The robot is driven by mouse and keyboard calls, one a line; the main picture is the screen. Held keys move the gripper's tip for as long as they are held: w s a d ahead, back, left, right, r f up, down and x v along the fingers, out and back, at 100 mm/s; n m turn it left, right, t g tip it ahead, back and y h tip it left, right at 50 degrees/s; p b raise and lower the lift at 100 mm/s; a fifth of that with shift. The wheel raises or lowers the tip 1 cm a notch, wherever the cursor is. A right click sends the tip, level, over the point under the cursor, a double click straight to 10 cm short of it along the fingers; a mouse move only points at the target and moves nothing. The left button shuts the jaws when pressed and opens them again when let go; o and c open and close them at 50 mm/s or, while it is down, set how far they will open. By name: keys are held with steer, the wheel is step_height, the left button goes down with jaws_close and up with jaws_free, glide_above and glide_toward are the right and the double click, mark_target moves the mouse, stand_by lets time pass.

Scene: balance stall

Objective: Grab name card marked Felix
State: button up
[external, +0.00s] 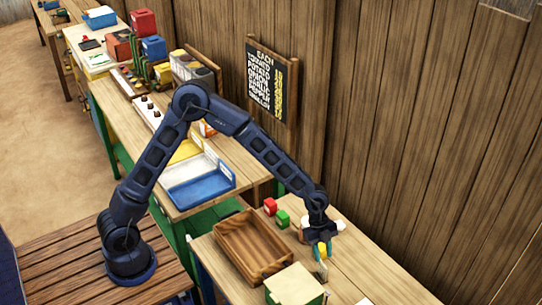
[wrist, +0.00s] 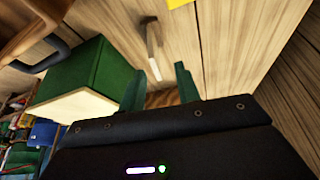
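No name marked Felix can be read in either view, so I cannot tell which thing is the card. My gripper (external: 321,252) is low over the right part of the near table in the external view.
A wooden crate (external: 231,238) and a green box with a cream top (external: 295,286) stand left of my gripper. The box also shows close by in the wrist view (wrist: 75,104). The table's right part is mostly clear.

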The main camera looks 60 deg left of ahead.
mark_target(325, 281)
steer(key=x, duration=0.3)
steer(key=shift+f, duration=0.1)
steer(key=shift+s+x, duration=0.2)
steer(key=shift+x, duration=1.15)
steer(key=shift+s+x, duration=0.15)
steer(key=shift+x, duration=1.15)
steer(key=shift+a, duration=0.15)
jaws_close()
